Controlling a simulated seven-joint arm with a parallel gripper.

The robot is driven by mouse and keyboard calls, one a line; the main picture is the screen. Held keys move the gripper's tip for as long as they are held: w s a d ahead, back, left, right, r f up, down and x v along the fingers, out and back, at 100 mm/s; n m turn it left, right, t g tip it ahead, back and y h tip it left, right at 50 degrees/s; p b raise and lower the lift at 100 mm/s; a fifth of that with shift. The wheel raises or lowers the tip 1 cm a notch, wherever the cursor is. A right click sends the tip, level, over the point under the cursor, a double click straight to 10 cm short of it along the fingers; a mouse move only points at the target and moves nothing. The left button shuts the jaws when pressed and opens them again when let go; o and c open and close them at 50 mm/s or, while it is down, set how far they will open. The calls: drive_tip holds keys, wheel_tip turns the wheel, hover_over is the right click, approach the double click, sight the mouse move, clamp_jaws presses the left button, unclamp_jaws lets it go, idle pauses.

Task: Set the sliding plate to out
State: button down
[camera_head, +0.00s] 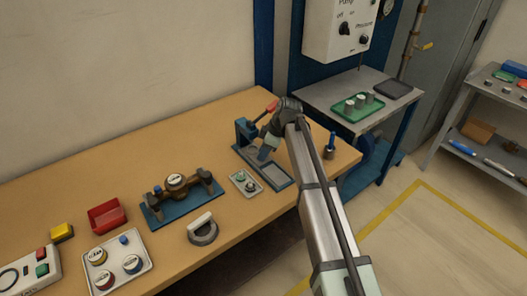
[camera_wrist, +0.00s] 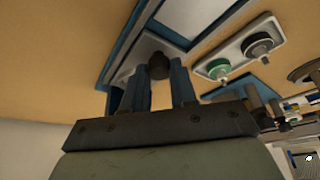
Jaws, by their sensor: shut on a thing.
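The sliding plate (camera_wrist: 128,68) is a light grey plate in a blue-edged frame, seen in part in the wrist view. A dark round knob (camera_wrist: 158,66) stands on it. My gripper (camera_wrist: 163,80) has its two blue fingers on either side of the knob and is shut on it. In the head view, my gripper (camera_head: 267,152) reaches down over the blue fixture (camera_head: 278,184) that carries the plate. The arm and fingers hide the knob and part of the plate there. A blue press post with a red-handled lever (camera_head: 265,114) rises at the fixture's back.
A small grey tray (camera_head: 238,177) with a green and a dark part sits just left of the fixture. A blue peg (camera_head: 330,143) stands right of my arm. The table's front edge is close to the fixture.

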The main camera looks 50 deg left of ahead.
drive_tip(key=d, duration=0.9)
drive_tip(key=shift+d, duration=0.4)
drive_tip(key=c, duration=0.9)
unclamp_jaws()
drive_tip(key=shift+r, duration=0.1)
drive_tip(key=v, duration=1.3)
drive_tip(key=shift+r, duration=0.3)
drive_tip(key=shift+w+d, duration=0.15)
